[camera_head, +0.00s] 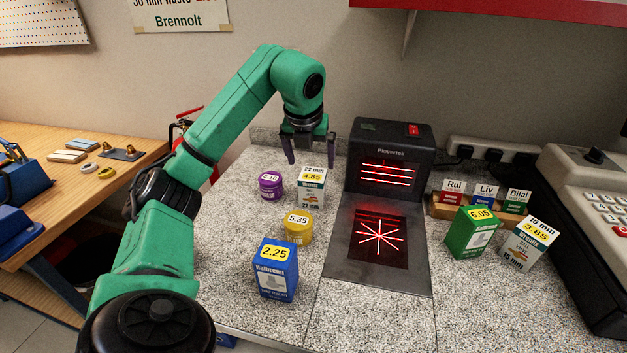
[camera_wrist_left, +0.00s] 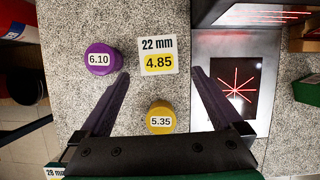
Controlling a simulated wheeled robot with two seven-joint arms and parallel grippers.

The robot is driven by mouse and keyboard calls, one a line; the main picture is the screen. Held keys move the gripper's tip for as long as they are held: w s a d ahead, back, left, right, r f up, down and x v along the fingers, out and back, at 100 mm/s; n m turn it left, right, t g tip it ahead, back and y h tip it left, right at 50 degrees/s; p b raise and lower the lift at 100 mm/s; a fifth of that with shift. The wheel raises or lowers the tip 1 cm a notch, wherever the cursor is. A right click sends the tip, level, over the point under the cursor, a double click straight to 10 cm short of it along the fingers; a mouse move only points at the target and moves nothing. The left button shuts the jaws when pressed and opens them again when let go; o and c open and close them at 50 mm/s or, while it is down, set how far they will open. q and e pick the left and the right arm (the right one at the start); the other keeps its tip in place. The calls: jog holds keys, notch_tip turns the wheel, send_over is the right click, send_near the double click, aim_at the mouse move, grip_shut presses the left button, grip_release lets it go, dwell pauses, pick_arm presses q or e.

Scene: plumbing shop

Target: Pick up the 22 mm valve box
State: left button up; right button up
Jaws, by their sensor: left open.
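The 22 mm valve box (camera_head: 312,186) is white with a yellow 4.85 label and stands upright on the speckled counter, left of the scanner. It also shows from above in the left wrist view (camera_wrist_left: 157,46). My left gripper (camera_head: 311,157) is open and empty above the box, its fingers pointing down. In the left wrist view the fingertips (camera_wrist_left: 160,72) spread to either side of the box's near edge, apart from it. My right gripper is in neither view.
A purple tin (camera_head: 270,186) stands close left of the box, and a yellow tin (camera_head: 298,229) in front of it. A blue box (camera_head: 276,272) stands nearer. The black scanner (camera_head: 389,160) rises to the right. A green box (camera_head: 472,234) and a 15 mm box (camera_head: 529,243) stand farther right.

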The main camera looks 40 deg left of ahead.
aim_at(313, 178)
pick_arm(q)
jog(key=x, duration=0.5)
jog(key=shift+s+d+f, duration=0.2)
jog(key=shift+f, duration=0.15)
jog(key=p+x, duration=0.2)
jog(key=x, duration=0.3)
jog(key=shift+a+f, duration=0.2)
jog(key=shift+w+a+f, duration=0.15)
jog(key=shift+w+f, duration=0.05)
jog(key=shift+f, duration=0.2)
jog(key=c, duration=1.5)
jog(key=shift+r, duration=0.1)
grip_shut()
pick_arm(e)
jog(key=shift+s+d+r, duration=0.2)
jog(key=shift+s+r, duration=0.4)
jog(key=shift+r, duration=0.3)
